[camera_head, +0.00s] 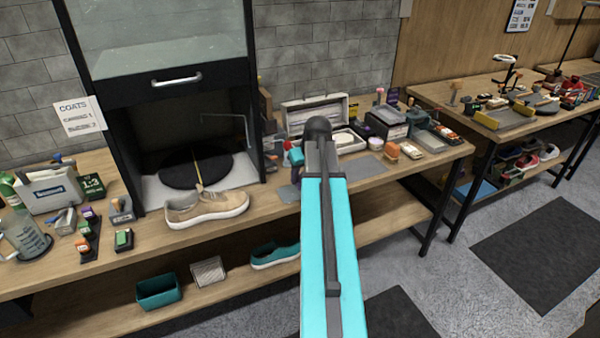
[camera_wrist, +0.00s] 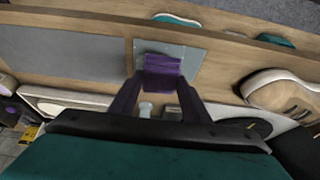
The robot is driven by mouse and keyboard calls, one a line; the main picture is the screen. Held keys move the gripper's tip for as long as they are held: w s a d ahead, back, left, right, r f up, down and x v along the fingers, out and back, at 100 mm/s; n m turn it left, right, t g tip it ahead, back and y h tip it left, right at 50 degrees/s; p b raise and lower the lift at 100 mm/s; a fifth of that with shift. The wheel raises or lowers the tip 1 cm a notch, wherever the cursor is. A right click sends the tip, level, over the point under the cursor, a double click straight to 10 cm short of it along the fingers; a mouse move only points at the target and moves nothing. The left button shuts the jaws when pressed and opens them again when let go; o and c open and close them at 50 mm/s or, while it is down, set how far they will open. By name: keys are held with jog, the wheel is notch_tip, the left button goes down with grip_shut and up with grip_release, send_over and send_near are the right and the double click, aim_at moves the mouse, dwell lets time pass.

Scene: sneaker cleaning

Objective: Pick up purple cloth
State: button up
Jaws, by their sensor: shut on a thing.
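The purple cloth (camera_wrist: 160,66) is a small folded piece in the wrist view, over a light grey plate (camera_wrist: 197,58) near the bench's front edge. My gripper (camera_wrist: 158,82) has its two dark fingers on either side of the cloth's near end and is shut on it. I cannot tell whether the cloth is clear of the plate or still touching it.
A tan sneaker (camera_head: 206,208) stands left of my arm, before a dark cabinet (camera_head: 180,100) with a round black turntable (camera_head: 196,169). An open white case (camera_head: 318,112) and several small boxes crowd the bench behind and right. A grey mat (camera_head: 363,167) lies bare.

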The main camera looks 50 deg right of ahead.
jog(key=shift+s+a+r+b, duration=0.15)
jog(key=shift+s+a+b, duration=0.1)
jog(key=shift+s+a, duration=0.7)
jog(key=shift+s+a+r+b, duration=0.1)
jog(key=shift+s+a+b, duration=0.1)
jog(key=shift+s+a, duration=0.65)
jog(key=shift+s+d, duration=0.25)
